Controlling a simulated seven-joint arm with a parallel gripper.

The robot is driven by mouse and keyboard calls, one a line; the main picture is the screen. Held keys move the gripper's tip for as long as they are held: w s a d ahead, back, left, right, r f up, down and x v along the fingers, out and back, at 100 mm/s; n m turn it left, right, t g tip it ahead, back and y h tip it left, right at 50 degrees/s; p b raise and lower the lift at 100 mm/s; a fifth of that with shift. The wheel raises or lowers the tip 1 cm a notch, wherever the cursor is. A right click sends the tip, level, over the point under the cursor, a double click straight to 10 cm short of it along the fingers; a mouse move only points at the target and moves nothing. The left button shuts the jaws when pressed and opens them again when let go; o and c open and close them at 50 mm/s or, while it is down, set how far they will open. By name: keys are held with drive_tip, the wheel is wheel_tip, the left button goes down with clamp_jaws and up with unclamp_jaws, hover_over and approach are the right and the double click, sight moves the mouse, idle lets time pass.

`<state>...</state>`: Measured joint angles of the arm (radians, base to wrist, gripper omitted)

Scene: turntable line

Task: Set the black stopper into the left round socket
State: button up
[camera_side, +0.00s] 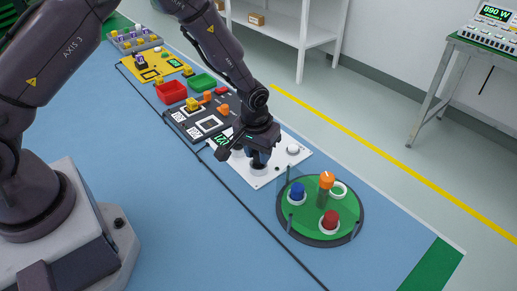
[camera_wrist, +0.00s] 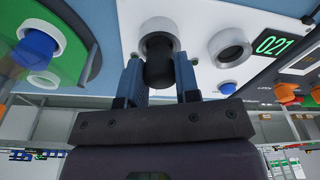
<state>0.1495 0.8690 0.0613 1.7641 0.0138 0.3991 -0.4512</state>
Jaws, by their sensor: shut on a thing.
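The black stopper (camera_wrist: 158,62) is between the two fingers of my gripper (camera_wrist: 158,78), which is shut on it. Its far end overlaps the opening of a white-ringed round socket (camera_wrist: 158,24); I cannot tell how deep it sits. A second round socket (camera_wrist: 230,47), empty and dark inside, lies to the right in the wrist view, between the first one and the display. In the side view, my gripper (camera_side: 259,160) points down at the white panel (camera_side: 262,182), and the stopper is largely hidden by the fingers.
A green turntable (camera_side: 312,231) with blue (camera_side: 297,190), red (camera_side: 330,218) and orange (camera_side: 327,179) pieces stands close to the panel. A lit display (camera_wrist: 272,44) and a blue button (camera_wrist: 227,88) are nearby. Red (camera_side: 171,91) and green (camera_side: 202,82) bins stand farther back. The blue table front is clear.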

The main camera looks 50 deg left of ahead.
drive_tip(key=shift+f, duration=0.6)
drive_tip(key=o, duration=1)
drive_tip(key=shift+c, duration=0.2)
drive_tip(key=shift+r, duration=0.1)
wheel_tip(320, 180, up, 13)
drive_tip(key=s, duration=0.1)
drive_tip(key=shift+s+d, duration=0.25)
drive_tip(key=shift+d, duration=0.05)
